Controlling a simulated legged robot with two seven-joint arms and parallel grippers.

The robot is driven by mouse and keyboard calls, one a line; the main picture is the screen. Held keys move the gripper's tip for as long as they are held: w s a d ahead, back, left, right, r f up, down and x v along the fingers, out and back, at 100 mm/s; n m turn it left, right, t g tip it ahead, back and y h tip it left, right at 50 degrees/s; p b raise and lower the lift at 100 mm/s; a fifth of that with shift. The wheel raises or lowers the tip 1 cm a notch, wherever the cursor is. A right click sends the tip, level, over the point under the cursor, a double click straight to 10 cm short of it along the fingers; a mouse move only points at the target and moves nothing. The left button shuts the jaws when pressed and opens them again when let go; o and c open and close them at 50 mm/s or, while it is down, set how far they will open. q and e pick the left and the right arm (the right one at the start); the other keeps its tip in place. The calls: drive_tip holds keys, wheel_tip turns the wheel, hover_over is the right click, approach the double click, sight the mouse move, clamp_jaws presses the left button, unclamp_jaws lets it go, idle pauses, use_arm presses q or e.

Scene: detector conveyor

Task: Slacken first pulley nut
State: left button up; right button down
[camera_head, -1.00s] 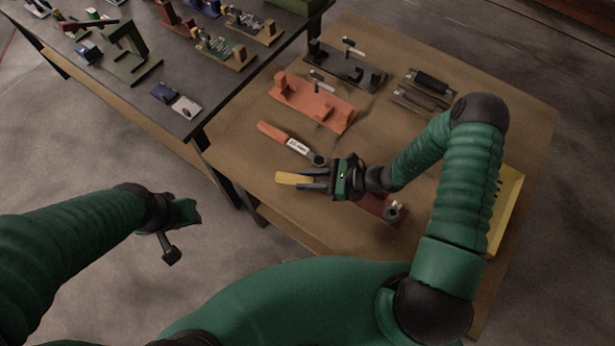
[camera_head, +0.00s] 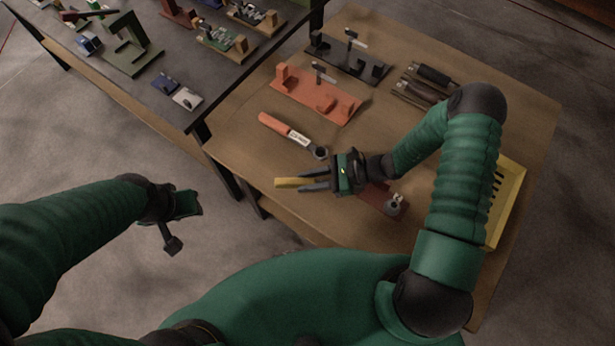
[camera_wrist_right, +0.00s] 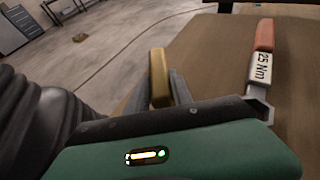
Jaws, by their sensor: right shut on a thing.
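My right gripper (camera_head: 316,181) is shut on a yellow-handled tool (camera_head: 287,183), held above the wooden table near its front left edge. The yellow part also shows in the right wrist view (camera_wrist_right: 159,78), beside a grey finger. The rest of that tool is hidden. A dark red base (camera_head: 372,193) with a grey round metal part (camera_head: 394,205) lies just right of the gripper, partly covered by the hand; any nut on it is too small to tell. My left gripper (camera_head: 171,236) hangs over the floor at left; its jaw opening is unclear.
An orange-handled wrench (camera_head: 276,125) marked 25 Nm lies behind the right gripper; its label shows in the wrist view (camera_wrist_right: 261,70). Behind are an orange fixture (camera_head: 300,90), a black fixture (camera_head: 345,60) and dark tools (camera_head: 425,87). A yellow tray (camera_head: 508,195) is at right.

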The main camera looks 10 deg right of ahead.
drive_tip(key=shift+s+a+n+g, duration=0.25)
drive_tip(key=shift+s+n+g, duration=0.45)
drive_tip(key=shift+s+g, duration=0.15)
drive_tip(key=shift+s+n+g, duration=0.7)
drive_tip(key=shift+s+g, duration=0.05)
drive_tip(key=shift+s, duration=0.25)
drive_tip(key=shift+s+g, duration=0.15)
drive_tip(key=shift+g, duration=0.15)
drive_tip(key=shift+s, duration=0.1)
drive_tip(key=shift+s+d+n+g, duration=0.15)
drive_tip(key=shift+s+n+g, duration=0.85)
drive_tip(key=shift+n, duration=0.1)
drive_tip(key=shift+w+m+t, duration=0.4)
drive_tip(key=shift+t, duration=0.1)
